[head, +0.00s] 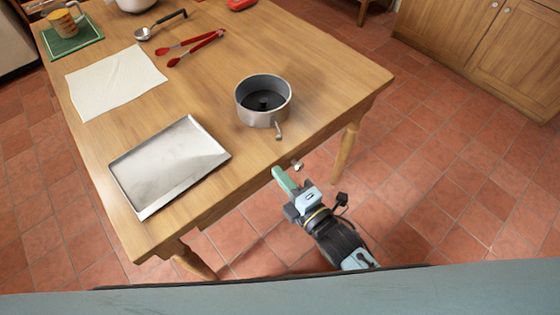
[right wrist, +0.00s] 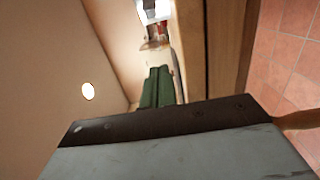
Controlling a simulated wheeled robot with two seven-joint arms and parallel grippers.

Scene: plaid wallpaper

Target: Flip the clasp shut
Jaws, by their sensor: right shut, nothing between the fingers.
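A round grey metal cake pan (head: 262,101) with a central tube stands near the right front edge of the wooden table. Its clasp (head: 279,131) sticks out from the wall on the near side, pointing toward me, so it stands away from the wall. My right gripper (head: 278,174) is at the table's front edge, nearer to me than the clasp and apart from it. Its green fingers are together and empty; they also show in the right wrist view (right wrist: 158,88). The pan cannot be made out clearly in the wrist view. My left gripper is not in view.
A metal baking tray (head: 212,158) lies left of the pan, near the front edge. A white cloth (head: 115,82), red tongs (head: 195,46), a ladle (head: 143,33) and a cup on a green mat (head: 75,43) lie farther back. Bare table surrounds the pan.

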